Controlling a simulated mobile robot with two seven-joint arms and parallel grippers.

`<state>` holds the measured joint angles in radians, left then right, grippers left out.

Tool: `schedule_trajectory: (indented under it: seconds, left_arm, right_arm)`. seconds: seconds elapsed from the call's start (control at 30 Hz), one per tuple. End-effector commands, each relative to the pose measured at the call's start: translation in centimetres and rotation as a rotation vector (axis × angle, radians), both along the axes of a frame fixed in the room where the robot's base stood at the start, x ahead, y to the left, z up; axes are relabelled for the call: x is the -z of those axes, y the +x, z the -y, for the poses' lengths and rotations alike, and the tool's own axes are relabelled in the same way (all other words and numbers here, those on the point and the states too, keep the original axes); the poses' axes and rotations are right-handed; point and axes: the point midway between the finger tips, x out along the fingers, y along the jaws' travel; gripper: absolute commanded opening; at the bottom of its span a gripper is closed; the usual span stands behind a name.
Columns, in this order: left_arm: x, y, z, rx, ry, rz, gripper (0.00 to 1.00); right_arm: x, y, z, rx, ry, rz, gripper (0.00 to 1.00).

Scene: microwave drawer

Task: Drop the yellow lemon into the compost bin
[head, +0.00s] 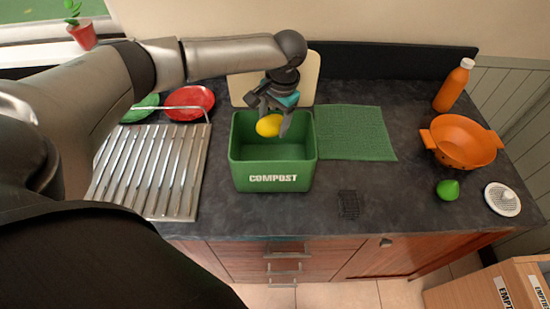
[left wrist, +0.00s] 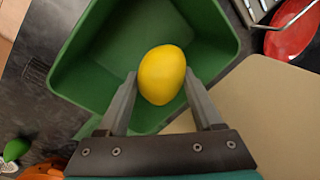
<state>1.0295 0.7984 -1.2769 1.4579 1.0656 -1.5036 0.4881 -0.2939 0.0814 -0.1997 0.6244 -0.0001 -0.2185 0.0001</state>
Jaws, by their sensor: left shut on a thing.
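The yellow lemon (head: 269,125) is held between the fingers of my left gripper (head: 274,116), over the opening of the compost bin. In the left wrist view the lemon (left wrist: 162,75) sits at the fingertips of my left gripper (left wrist: 160,88), with the bin's inside behind it. The green compost bin (head: 272,180) stands upright on the dark counter, marked COMPOST. It also shows in the left wrist view (left wrist: 95,75), and the part of its floor that shows is empty. My right gripper is in neither view.
A metal drying rack (head: 150,170) with a red plate (head: 190,101) stands left of the bin. A beige board (head: 315,72) leans behind it. A green cloth (head: 350,133) lies to the right. An orange colander (head: 462,140), orange bottle (head: 453,86) and green lime (head: 447,189) are farther right.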

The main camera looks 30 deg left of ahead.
Motion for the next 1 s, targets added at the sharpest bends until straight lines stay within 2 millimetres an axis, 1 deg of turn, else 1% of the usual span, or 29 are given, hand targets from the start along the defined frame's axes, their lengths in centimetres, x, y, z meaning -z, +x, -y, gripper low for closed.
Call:
schedule_trajectory:
  seconds: [0.23,0.27,0.53,0.57,0.83,0.93,1.0]
  left_arm:
    - [-0.1,0.0,0.0,-0.001,0.0,0.001,0.07]
    - [-0.1,0.0,0.0,-0.001,0.0,0.001,0.68]
    - [-0.1,0.0,0.0,-0.001,0.0,0.001,0.99]
    - [-0.1,0.0,0.0,-0.001,0.0,0.001,1.0]
    - [-0.2,0.0,0.0,0.0,0.0,0.001,1.0]
    - [-1.1,0.1,0.2,0.001,-0.003,0.004,1.0]
    - [-2.2,0.1,0.4,0.001,-0.002,0.005,1.0]
  right_arm:
    - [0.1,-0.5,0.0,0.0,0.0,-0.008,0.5]
    - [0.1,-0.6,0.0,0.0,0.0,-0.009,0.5]
    - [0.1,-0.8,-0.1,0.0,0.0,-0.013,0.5]
    - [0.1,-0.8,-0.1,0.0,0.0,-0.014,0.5]
    - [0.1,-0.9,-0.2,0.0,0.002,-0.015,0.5]
    - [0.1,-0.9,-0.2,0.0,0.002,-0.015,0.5]
    - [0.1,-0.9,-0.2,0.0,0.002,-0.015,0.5]
